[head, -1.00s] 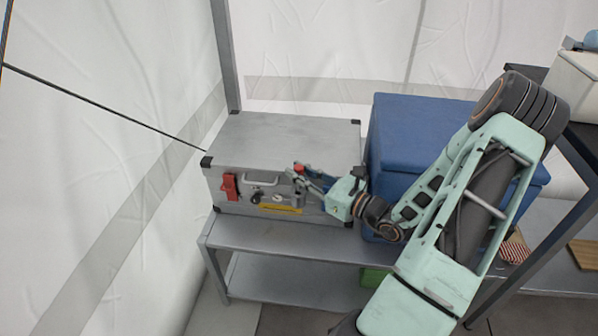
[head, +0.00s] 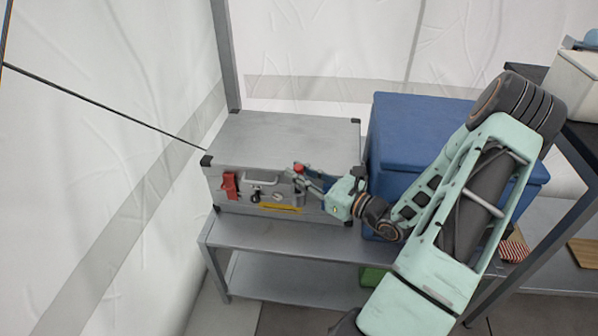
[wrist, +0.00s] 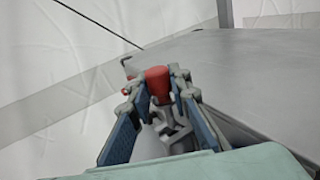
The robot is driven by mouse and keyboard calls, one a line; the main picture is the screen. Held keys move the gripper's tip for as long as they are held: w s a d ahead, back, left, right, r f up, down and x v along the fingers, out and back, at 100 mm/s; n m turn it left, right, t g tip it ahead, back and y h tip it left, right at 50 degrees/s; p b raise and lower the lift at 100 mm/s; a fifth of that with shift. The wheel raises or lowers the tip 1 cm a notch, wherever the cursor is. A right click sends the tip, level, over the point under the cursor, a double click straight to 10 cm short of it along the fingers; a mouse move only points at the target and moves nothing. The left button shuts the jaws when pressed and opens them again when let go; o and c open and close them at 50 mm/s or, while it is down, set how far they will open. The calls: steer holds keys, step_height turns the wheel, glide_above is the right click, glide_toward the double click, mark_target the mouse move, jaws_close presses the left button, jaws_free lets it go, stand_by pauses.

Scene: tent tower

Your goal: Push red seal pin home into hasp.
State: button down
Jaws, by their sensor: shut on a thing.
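The red seal pin (head: 298,168) shows as a red cap at the upper front of the grey metal case, near its right end. In the wrist view the red cap (wrist: 158,77) stands between my two fingertips, above a grey metal fitting (wrist: 170,125) that appears to be the hasp. My gripper (head: 299,174) reaches in from the right and is shut on the pin; it also shows in the wrist view (wrist: 156,84). The pin's shaft is hidden, so its depth in the hasp cannot be told.
The case (head: 285,135) sits on a grey metal shelf (head: 285,240). Its front carries a red latch (head: 229,186), a handle and a yellow strip (head: 281,208). A blue box (head: 415,125) stands close on the right, behind my arm. White tent walls enclose the left and back.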

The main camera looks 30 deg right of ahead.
steer(key=shift+f+b, duration=0.35)
steer(key=shift+f, duration=0.25)
steer(key=c, duration=1.7)
jaws_free()
steer(key=shift+f, duration=0.1)
steer(key=v, duration=1.2)
